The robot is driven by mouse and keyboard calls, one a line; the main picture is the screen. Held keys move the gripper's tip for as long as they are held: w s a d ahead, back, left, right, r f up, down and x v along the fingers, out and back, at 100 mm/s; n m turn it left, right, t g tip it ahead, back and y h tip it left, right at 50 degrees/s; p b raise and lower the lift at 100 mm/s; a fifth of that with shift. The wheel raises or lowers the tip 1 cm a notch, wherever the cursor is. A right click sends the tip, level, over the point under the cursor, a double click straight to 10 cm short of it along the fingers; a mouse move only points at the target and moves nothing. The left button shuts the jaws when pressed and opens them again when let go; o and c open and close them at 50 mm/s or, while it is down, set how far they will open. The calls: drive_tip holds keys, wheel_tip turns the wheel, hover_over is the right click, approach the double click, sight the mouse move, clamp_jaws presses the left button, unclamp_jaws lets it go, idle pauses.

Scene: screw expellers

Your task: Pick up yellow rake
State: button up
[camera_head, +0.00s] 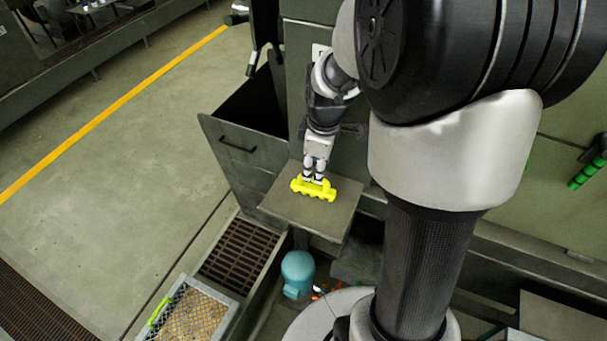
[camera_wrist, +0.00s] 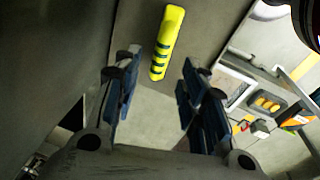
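The yellow rake (camera_head: 327,192) lies on a small grey shelf (camera_head: 285,207) that juts from the machine. My gripper (camera_head: 315,178) points down right over the rake in the head view, and its fingertips overlap the rake there. In the wrist view the rake (camera_wrist: 167,42) is a yellow bar with dark notches, lying lengthwise ahead of my gripper (camera_wrist: 158,78). The two fingers are spread apart with a gap between them. The rake's near end lies in line with this gap. Whether a finger touches the rake cannot be told.
An open dark bin (camera_head: 245,140) stands left of the shelf. Below are a floor grate (camera_head: 238,248), a teal rounded object (camera_head: 298,272) and a crate (camera_head: 190,312) of grainy material with a green handle. Open floor lies at left.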

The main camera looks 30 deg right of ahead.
sight(313, 187)
drive_tip(key=f, duration=0.2)
drive_tip(key=w+f+b, duration=0.1)
drive_tip(key=f, duration=0.2)
drive_tip(key=f+b, duration=0.1)
drive_tip(key=f, duration=0.1)
drive_tip(key=shift+w+f, duration=0.15)
drive_tip(key=shift+f, duration=0.05)
drive_tip(key=shift+r, duration=0.1)
clamp_jaws()
idle(0.4)
